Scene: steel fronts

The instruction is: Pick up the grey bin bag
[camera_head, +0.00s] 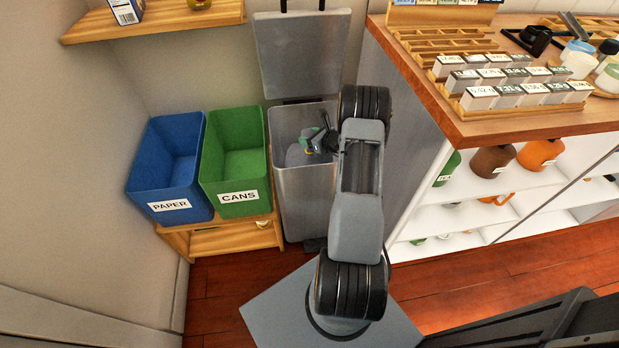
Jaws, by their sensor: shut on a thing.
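The grey bin bag (298,156) sits inside the upright steel bin (306,199), whose lid (303,55) stands raised behind it. My gripper (314,143) reaches over the bin's right rim into its opening. It is shut on the top of the bag. The lower part of the bag is hidden by the bin's front wall. My arm covers the bin's right edge.
A green CANS bin (234,208) and a blue PAPER bin (171,204) stand on a low wooden stand to the left. A wooden counter (482,128) with boxes stands at the right. A shelf (155,27) hangs at upper left.

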